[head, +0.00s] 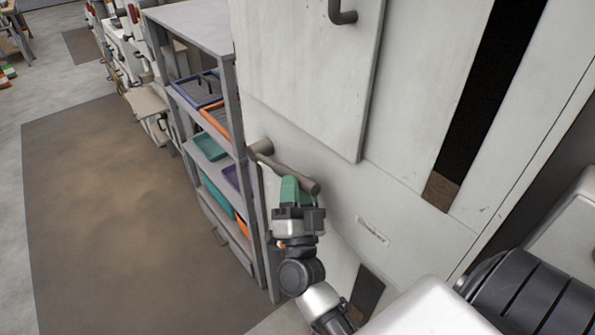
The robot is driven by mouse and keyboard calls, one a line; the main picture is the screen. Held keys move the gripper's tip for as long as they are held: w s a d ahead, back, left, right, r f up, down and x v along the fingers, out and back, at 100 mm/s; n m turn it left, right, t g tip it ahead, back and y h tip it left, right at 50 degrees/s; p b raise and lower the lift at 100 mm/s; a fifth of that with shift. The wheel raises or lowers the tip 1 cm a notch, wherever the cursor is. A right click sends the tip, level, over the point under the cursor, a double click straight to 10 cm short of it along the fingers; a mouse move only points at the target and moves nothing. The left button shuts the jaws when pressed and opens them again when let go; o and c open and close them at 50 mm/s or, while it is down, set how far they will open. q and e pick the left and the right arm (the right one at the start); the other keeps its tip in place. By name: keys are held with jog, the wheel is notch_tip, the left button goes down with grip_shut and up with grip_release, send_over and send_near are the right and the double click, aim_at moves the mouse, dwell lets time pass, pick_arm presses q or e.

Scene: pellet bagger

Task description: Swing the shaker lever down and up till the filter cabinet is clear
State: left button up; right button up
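The filter cabinet (420,110) is the large off-white box filling the middle and right. The shaker lever (304,182) is a grey-brown bar on its lower left front, running from a round pivot (262,147) down to the right. My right gripper (290,187), with green fingers, is at the lever near its free end. The fingers overlap the bar and hide part of it. I cannot tell whether they are closed around it. A tall dark window strip (490,90) in the cabinet has brown material (440,190) at its bottom. My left gripper is not in view.
A grey shelf rack (200,25) with coloured trays stands close left of the cabinet. A door handle (342,14) sticks out above the lever. A small label (373,231) and another dark strip (368,290) are lower down. A brown floor mat (100,210) lies clear at left.

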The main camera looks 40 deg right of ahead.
jog(key=shift+w+d+r, duration=0.3)
jog(key=shift+w+r, duration=0.15)
